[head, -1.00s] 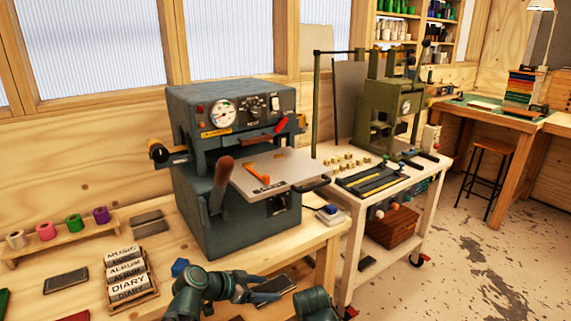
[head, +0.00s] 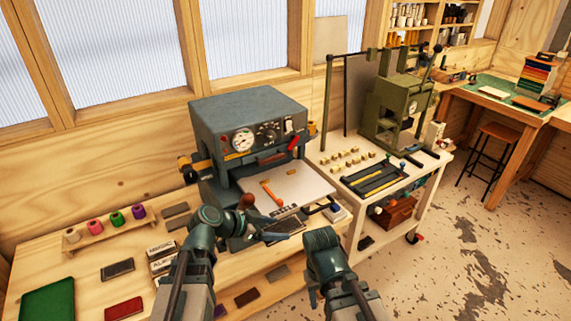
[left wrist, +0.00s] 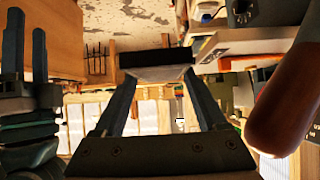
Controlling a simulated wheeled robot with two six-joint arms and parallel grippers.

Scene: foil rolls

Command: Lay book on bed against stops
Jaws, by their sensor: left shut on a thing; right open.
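A dark book (head: 284,226) is held in my left gripper (head: 268,236), just in front of the press. In the left wrist view the book (left wrist: 155,58) sits between the fingertips, showing a dark cover and a pale side. The bed (head: 303,187) is the pale plate sticking out of the grey press (head: 250,115). An orange bar (head: 271,193) and a small orange piece (head: 292,172) lie on it, seemingly the stops. The book is apart from them, near the bed's front edge. My right gripper (left wrist: 26,22) is open and empty at the left wrist view's left; its fingers are unclear in the head view.
A brown-knobbed lever (head: 246,202) stands at the press front, close to my left gripper. A black handle sticks out at the bed's right. Books and a rack of coloured rolls (head: 106,222) are on the bench at left. A white cart (head: 345,215) stands right.

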